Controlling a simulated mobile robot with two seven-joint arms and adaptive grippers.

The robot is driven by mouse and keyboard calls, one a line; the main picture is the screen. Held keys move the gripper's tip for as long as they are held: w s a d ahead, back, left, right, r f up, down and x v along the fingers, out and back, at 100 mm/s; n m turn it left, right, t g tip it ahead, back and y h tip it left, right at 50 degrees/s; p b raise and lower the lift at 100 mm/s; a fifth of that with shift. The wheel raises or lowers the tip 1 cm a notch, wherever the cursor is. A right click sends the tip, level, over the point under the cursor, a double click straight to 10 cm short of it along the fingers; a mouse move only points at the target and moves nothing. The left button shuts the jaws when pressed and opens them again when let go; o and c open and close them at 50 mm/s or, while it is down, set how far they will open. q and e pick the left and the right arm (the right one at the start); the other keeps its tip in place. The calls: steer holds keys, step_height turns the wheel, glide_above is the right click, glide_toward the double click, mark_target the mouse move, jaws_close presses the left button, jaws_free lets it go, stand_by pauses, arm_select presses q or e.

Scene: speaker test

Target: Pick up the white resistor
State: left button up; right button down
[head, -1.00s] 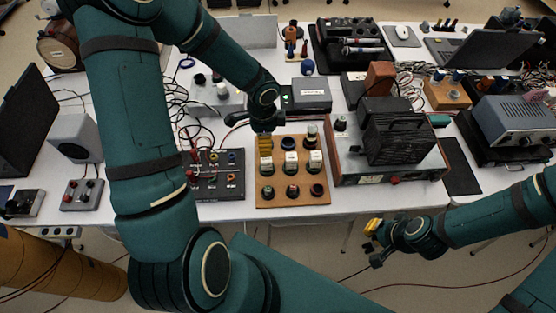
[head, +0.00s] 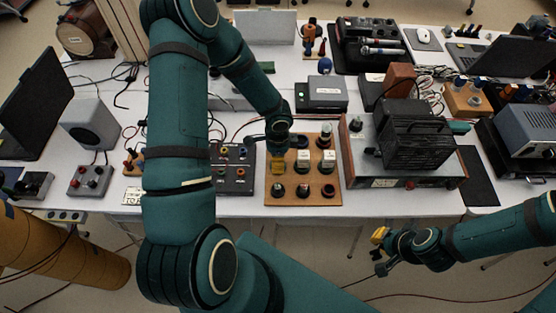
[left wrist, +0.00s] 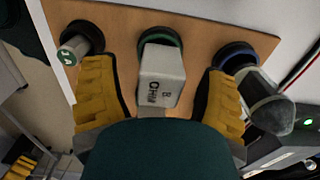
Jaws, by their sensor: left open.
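A white block resistor (left wrist: 162,78) with dark lettering stands in a green-ringed socket on the wooden board (left wrist: 110,18). It lies between the two yellow fingers of my left gripper (left wrist: 160,100), with gaps visible on both sides. The left gripper is open. In the head view, the left gripper (head: 278,162) is over the left column of the board (head: 315,200) and hides this block. Two more white blocks (head: 302,156) (head: 328,157) stand to its right. My right gripper (head: 379,250) is beyond the table's front edge, away from the board; its jaw opening is unclear.
In the left wrist view, a small pale cylinder (left wrist: 75,48) and a dark capped part (left wrist: 265,103) flank the block. In the head view, a black terminal panel (head: 233,180) is left of the board, a large instrument (head: 410,150) right, and a grey box (head: 321,93) behind.

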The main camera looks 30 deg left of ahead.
arm_select(q)
steer(key=shift+f, duration=0.65)
jaws_close()
steer(key=shift+r, duration=0.1)
